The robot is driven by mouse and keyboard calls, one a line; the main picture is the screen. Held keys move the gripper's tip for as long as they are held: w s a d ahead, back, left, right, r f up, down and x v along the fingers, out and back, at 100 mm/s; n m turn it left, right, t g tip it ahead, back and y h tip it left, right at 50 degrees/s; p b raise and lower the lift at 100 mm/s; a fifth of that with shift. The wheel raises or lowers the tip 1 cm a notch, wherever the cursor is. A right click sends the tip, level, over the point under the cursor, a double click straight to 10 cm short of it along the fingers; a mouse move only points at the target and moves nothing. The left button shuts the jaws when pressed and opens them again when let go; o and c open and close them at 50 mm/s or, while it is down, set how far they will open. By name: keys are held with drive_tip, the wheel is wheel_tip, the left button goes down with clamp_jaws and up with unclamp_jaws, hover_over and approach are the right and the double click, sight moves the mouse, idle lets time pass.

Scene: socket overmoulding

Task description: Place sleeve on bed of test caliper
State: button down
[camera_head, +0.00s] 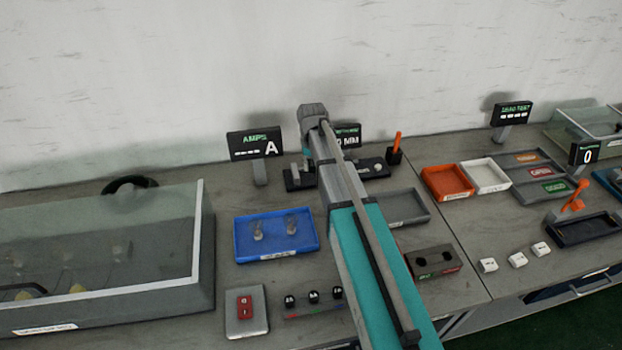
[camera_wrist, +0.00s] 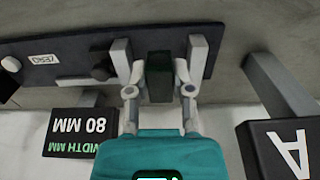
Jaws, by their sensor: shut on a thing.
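The test caliper is a dark flat bed (camera_wrist: 60,50) with a ZERO label and two upright grey jaws, seen in the wrist view. My gripper (camera_wrist: 159,72) is shut on a dark block, which I take to be the sleeve (camera_wrist: 159,88). The sleeve is held between the two caliper jaws, over the bed; whether it touches the bed I cannot tell. Gaps show between the sleeve and each jaw.
The width display (camera_wrist: 82,130) reads 80 MM beside the caliper. The amps display (camera_head: 254,144) stands to its left. A blue tray (camera_head: 242,243) with two small parts lies in front. A grey tray (camera_head: 412,216) and orange tray (camera_head: 447,183) lie to the right.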

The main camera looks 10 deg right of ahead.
sight(310, 178)
drive_tip(key=shift+w+d+f+b, duration=0.1)
drive_tip(key=shift+w+f+b, duration=1)
drive_tip(key=shift+f, duration=0.3)
drive_tip(key=shift+w+f, duration=0.1)
drive_tip(key=shift+w+f+b, duration=0.4)
drive_tip(key=shift+f+b, duration=0.1)
drive_tip(key=shift+b, duration=0.05)
drive_tip(key=shift+f+b, duration=1.4)
drive_tip(key=shift+f, duration=0.15)
drive_tip(key=c, duration=0.5)
unclamp_jaws()
drive_tip(key=shift+r, duration=0.2)
wheel_tip(310, 178, up, 12)
drive_tip(key=p, duration=1.2)
